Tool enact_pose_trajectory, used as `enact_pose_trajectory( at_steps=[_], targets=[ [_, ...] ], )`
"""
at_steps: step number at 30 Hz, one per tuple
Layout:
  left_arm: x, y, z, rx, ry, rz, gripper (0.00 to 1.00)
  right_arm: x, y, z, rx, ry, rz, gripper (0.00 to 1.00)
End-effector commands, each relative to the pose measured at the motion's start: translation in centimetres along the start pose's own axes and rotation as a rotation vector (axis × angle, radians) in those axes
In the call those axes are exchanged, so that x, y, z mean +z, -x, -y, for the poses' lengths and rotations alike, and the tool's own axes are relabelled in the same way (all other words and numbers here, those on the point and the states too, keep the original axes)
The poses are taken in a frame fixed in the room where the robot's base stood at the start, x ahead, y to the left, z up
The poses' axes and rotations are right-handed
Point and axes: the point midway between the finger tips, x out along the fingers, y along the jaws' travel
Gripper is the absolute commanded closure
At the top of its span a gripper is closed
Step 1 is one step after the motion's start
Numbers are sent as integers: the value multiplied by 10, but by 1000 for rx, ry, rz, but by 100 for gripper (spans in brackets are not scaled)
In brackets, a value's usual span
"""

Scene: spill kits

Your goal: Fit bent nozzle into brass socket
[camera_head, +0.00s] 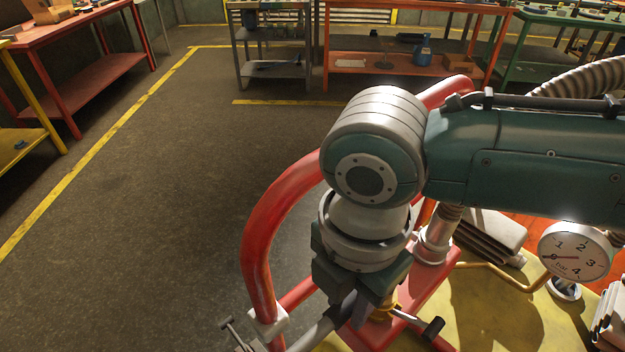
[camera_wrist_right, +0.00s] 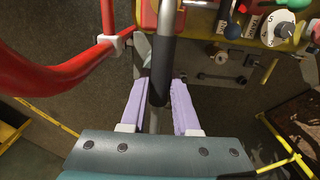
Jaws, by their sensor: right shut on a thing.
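My right gripper (camera_head: 358,300) points down beside the red frame in the head view. In the right wrist view its two pale lilac fingers (camera_wrist_right: 157,105) stand on either side of a grey tube with a black sleeve, which I take to be the bent nozzle (camera_wrist_right: 161,60). The gripper is shut on it. In the head view the grey nozzle (camera_head: 318,333) slants down and left out of the picture; its bend and ends are not clear. A small brass-coloured part, perhaps the brass socket (camera_head: 384,310), shows just right of the fingers, partly hidden. My left gripper is not in view.
A red tube rail (camera_head: 265,225) curves close around the left of the gripper. A pressure gauge (camera_head: 574,250) and a yellow plate (camera_head: 490,300) lie to the right. In the right wrist view a panel with knobs (camera_wrist_right: 262,22) is at the top right. Open floor lies left.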

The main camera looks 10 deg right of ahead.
Motion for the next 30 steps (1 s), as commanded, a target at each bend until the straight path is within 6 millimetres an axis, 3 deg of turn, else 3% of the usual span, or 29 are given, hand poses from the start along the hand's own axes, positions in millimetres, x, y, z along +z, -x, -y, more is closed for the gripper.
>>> enact_pose_trajectory(
  at_steps=[10, 11, 12, 20, 25, 30],
  targets=[
    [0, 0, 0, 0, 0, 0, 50, 0, 0, 0, 1, 0, 0, 100],
    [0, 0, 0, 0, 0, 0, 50, 0, 0, 0, 1, 0, 1, 70],
    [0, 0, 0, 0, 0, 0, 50, 0, 0, 0, 1, 0, 1, 65],
    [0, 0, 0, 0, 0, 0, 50, 0, -1, 0, 0, 0, 1, 36],
    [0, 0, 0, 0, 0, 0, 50, 0, -1, 0, 0, 0, 1, 36],
    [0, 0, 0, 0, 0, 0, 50, 0, -1, 0, -2, -1, 0, 18]
  ],
)
